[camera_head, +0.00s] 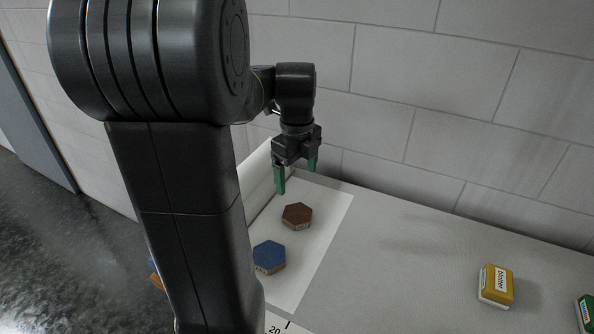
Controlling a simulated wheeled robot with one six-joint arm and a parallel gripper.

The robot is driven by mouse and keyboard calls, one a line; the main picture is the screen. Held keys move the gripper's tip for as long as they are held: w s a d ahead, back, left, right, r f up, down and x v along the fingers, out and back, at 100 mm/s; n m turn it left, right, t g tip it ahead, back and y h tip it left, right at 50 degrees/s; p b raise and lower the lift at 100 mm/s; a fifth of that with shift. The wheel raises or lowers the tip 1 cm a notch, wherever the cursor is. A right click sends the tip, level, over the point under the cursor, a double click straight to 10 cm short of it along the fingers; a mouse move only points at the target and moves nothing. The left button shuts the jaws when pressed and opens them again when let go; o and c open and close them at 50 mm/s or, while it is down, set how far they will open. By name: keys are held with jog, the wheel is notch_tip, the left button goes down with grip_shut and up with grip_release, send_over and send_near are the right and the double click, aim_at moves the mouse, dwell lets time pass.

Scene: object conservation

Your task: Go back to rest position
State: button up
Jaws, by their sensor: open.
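My gripper (297,180) points down with its two green fingers apart and nothing between them. It hangs above the back part of a white sheet (325,215) on the table. A brown hexagonal block (297,215) lies on the sheet, a little in front of and below the fingers, apart from them. A blue-topped hexagonal block (269,256) lies on the sheet nearer to me. My arm hides the left part of the sheet and table.
A yellow and white labelled box (496,286) stands on the table (420,255) at the right. A green and white box (587,313) is cut off at the right edge. A block-built wall (440,120) rises close behind the table. The table's middle is clear.

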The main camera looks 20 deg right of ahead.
aim_at(297, 213)
jog(key=shift+r, duration=0.2)
jog(key=shift+f, duration=0.1)
notch_tip(297, 213, down, 13)
jog(key=shift+r, duration=0.15)
notch_tip(297, 213, up, 3)
jog(key=shift+f, duration=0.1)
jog(key=shift+r, duration=0.55)
jog(key=shift+f, duration=0.1)
